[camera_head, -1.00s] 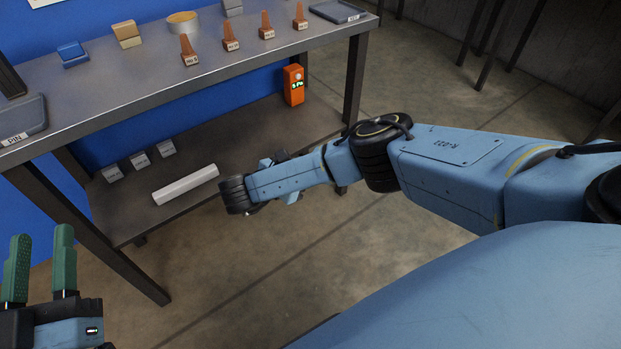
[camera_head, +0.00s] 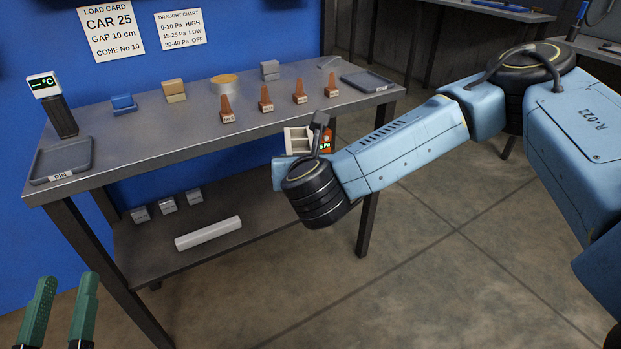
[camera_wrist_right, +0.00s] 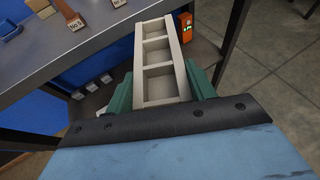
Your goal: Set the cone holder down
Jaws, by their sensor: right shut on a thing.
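The cone holder (camera_wrist_right: 158,50) is a pale beige rack with several open compartments in a row. My right gripper (camera_wrist_right: 162,92) is shut on it, with a green finger on each side. In the head view the holder (camera_head: 298,140) shows in front of the table's front edge, partly behind my right wrist, which hides the right fingers. It looks held in the air, apart from the tabletop. My left gripper (camera_head: 61,310) is open and empty at the lower left, away from the table.
An orange meter (camera_wrist_right: 187,28) is beyond the holder. The lower shelf carries a white bar (camera_head: 208,233).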

